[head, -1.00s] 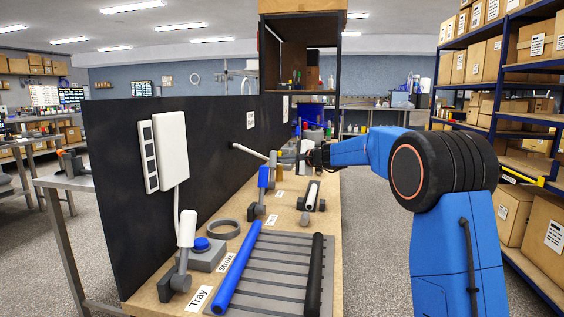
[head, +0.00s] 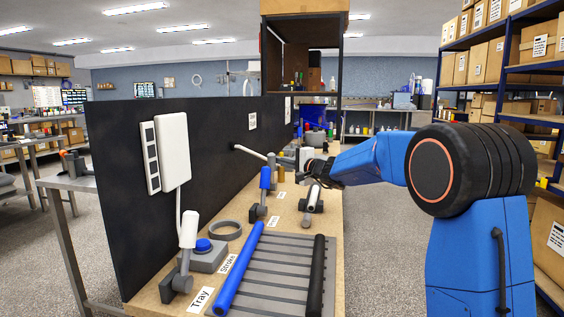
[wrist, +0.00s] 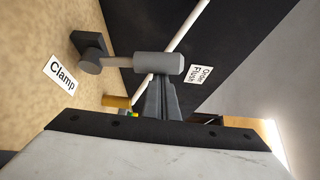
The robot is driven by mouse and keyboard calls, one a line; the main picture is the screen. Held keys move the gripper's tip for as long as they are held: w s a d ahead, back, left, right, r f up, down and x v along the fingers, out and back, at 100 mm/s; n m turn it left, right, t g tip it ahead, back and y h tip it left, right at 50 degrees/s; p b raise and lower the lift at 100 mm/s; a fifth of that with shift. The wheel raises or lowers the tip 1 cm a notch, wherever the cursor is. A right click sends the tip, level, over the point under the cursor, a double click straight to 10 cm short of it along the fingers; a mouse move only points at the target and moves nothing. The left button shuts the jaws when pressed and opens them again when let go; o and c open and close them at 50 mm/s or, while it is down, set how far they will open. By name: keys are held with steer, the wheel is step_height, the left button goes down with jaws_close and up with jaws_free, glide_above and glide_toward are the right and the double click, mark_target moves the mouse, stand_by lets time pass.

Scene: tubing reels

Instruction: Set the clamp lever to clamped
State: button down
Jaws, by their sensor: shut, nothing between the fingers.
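In the wrist view, the clamp lever has a thick grey handle (wrist: 158,65) on a thin arm running to a dark pivot block (wrist: 88,45). A white label reading Clamp (wrist: 62,75) lies beside it on the wooden bench. My gripper (wrist: 160,82) is shut and empty. Its fingertips meet the lower edge of the handle in the picture; I cannot tell whether they touch it. In the head view, my gripper (head: 312,170) is over the far part of the bench, and the clamp lever is not clearly made out there.
Other levers stand nearer on the bench: one blue-handled (head: 265,178), one white-handled (head: 314,195) and the Tray lever (head: 188,230). A black panel (head: 210,130) runs along the left. A pale rod (head: 250,153) sticks out from it near my gripper.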

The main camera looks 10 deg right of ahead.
steer(key=s, duration=0.2)
steer(key=s+a+f, duration=0.1)
steer(key=shift+s+a, duration=0.1)
steer(key=shift+s, duration=0.1)
steer(key=shift+s+a+f, duration=0.1)
stand_by(0.6)
glide_toward(273, 165)
steer(key=w+d, duration=0.2)
steer(key=d, duration=0.2)
steer(key=shift+s+d+f, duration=0.15)
steer(key=shift+d+f, duration=0.05)
stand_by(0.5)
